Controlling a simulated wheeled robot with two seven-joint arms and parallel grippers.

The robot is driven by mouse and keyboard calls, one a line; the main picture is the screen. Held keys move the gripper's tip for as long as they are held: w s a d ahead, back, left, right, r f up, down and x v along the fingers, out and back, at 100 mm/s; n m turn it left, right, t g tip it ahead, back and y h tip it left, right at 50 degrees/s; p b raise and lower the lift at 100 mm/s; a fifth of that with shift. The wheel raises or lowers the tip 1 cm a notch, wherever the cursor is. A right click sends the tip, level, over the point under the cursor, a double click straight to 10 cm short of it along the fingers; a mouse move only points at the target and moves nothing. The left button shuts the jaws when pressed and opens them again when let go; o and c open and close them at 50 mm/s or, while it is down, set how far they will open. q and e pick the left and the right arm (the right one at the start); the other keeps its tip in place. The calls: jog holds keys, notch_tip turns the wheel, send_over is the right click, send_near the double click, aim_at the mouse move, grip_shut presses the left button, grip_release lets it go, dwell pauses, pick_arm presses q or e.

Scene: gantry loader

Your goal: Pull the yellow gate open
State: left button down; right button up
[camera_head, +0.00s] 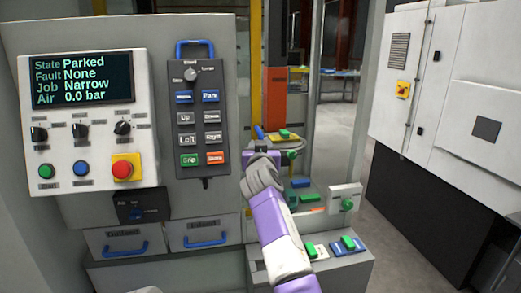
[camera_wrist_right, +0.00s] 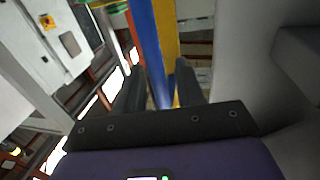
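The yellow gate shows in the head view as a narrow upright yellow bar (camera_head: 256,70) behind the right edge of the grey control cabinet. In the right wrist view, the yellow gate bar (camera_wrist_right: 165,35) runs upright beside a long blue bar (camera_wrist_right: 143,35), which looks like its handle. My right gripper (camera_head: 260,150) is at the lower end of the yellow bar in the head view. In the wrist view, its dark fingers (camera_wrist_right: 160,80) stand apart with the blue bar between them. Whether they touch the bar is unclear. My left gripper is not in view.
The grey cabinet carries a control panel (camera_head: 92,120) and a pendant (camera_head: 200,118) on the left. A bench with coloured blocks (camera_head: 348,243) lies below my right arm. A white machine (camera_head: 450,90) stands at the right, with open floor before it.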

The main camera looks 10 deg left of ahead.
jog(key=s+d+b, duration=0.1)
jog(key=s+b, duration=0.3)
jog(key=s, duration=0.3)
jog(key=shift+s, duration=0.25)
dwell(0.4)
